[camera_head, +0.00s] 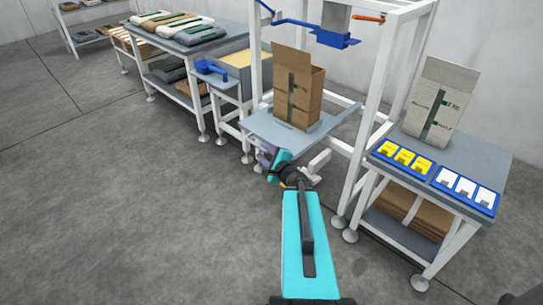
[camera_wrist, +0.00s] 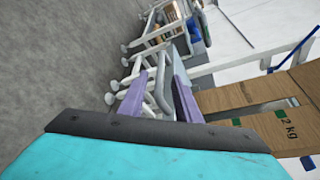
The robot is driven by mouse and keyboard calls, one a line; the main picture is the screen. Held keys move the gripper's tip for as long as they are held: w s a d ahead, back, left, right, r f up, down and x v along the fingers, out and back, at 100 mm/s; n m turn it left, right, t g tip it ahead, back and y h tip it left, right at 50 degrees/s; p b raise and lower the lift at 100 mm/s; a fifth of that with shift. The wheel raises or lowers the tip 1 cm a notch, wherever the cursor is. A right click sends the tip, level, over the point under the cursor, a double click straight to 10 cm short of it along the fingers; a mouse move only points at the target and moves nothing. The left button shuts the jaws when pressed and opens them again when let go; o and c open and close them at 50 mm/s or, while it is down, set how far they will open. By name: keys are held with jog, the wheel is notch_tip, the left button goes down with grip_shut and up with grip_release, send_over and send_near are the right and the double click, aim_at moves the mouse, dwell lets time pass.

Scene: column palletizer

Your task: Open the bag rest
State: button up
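I cannot tell for sure which part is the bag rest. A grey platform (camera_head: 287,130) in the white frame carries an open brown cardboard box (camera_head: 298,92). The box also shows at the right of the wrist view (camera_wrist: 265,125). My gripper (camera_head: 264,156) is low at the front edge of the platform, partly hidden by my wrist. In the wrist view my gripper (camera_wrist: 160,92) has its two purple fingers apart. A pale grey bar or leg shows between or behind them; I cannot tell whether it touches them. Nothing is clearly held.
The white frame (camera_head: 379,85) rises beside the platform, with a blue part (camera_head: 334,39) above. A side table (camera_head: 465,158) at right holds a carton (camera_head: 438,105) and yellow and white cards. A table of bags (camera_head: 190,38) stands at back left. The left floor is clear.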

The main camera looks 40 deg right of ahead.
jog(key=shift+s+a+r+p, duration=0.1)
jog(key=shift+s+r+p, duration=0.25)
jog(key=shift+p, duration=0.8)
jog(key=shift+f+p+v, duration=0.2)
jog(key=shift+p+v, duration=2.6)
jog(key=shift+p, duration=1.3)
jog(key=shift+s, duration=0.1)
jog(key=shift+a, duration=0.15)
